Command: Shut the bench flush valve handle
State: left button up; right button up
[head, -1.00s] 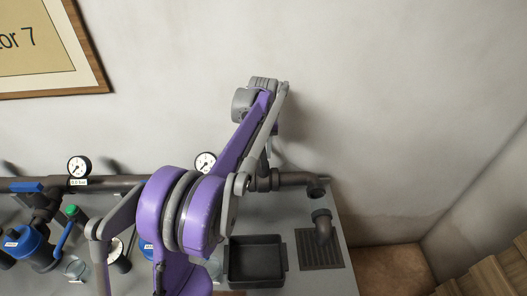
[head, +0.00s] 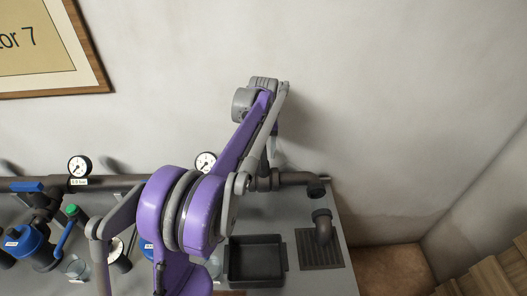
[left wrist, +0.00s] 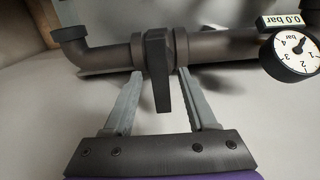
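The bench flush valve's dark handle (left wrist: 157,72) shows in the left wrist view. It sits on a dark pipe (left wrist: 105,57) and points across the pipe's line, toward my gripper. My left gripper (left wrist: 160,76) is open, with one grey finger on each side of the handle. Gaps show between the fingers and the handle, so I see no grip. In the head view the valve body (head: 264,181) is at the pipe's right part, and my left arm hides much of the handle and fingers. My right gripper is not in view.
A gauge (left wrist: 291,53) labelled 0.0 bar is beside the valve. A black tray (head: 257,261) and a drain grate (head: 322,250) with an upright elbow are on the bench. Blue valve parts (head: 32,243) are at the left. A wall stands close behind.

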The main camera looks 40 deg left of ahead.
aim_at(263, 154)
pick_arm(q)
notch_tip(263, 154, up, 11)
jog(key=shift+p, duration=0.4)
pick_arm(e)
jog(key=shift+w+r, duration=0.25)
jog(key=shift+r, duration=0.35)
pick_arm(q)
jog(key=shift+f, duration=0.1)
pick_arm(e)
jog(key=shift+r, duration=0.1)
pick_arm(q)
notch_tip(263, 154, up, 3)
jog(key=shift+w+p, duration=0.1)
jog(key=shift+p, duration=0.8)
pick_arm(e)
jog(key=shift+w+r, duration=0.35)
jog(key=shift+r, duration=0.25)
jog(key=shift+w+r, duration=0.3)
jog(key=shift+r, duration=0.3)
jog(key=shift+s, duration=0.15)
